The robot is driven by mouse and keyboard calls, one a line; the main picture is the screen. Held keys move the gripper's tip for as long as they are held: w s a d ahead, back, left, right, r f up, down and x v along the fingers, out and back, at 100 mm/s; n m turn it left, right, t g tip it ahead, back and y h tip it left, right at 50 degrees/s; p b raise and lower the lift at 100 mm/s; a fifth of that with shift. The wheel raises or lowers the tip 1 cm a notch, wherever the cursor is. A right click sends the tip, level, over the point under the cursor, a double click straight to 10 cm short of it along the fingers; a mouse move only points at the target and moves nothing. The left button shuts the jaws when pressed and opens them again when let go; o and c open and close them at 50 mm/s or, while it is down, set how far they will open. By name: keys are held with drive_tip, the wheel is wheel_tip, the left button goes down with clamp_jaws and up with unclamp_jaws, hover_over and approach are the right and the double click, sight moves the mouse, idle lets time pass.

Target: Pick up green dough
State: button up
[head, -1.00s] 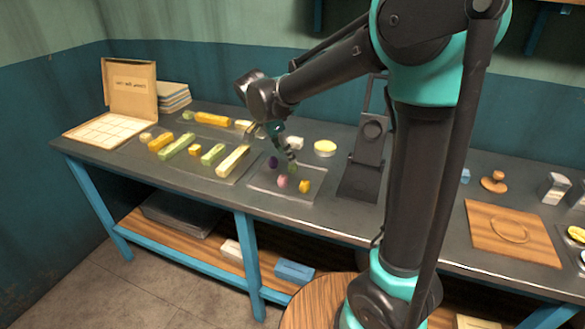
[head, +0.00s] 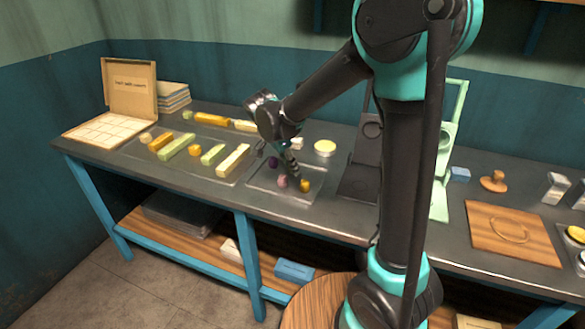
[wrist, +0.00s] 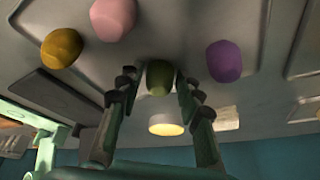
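The green dough (wrist: 160,77) is a small dark green lump in the wrist view, between the two fingertips of my gripper (wrist: 157,84). The fingers are apart, with a narrow gap visible on the left of the dough; contact on the right is hard to tell. In the head view my gripper (head: 293,170) points down over a shallow clear tray (head: 258,185). The green dough is hidden there behind the gripper.
Pink (wrist: 113,17), yellow (wrist: 61,48) and purple (wrist: 224,61) dough lumps lie around the green one. A round pale-yellow-topped container (head: 325,147) stands behind the tray. A dark stand (head: 358,185) rises to its right, and long dough bars (head: 233,160) lie to its left.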

drive_tip(key=c, duration=0.5)
drive_tip(key=shift+r, duration=0.1)
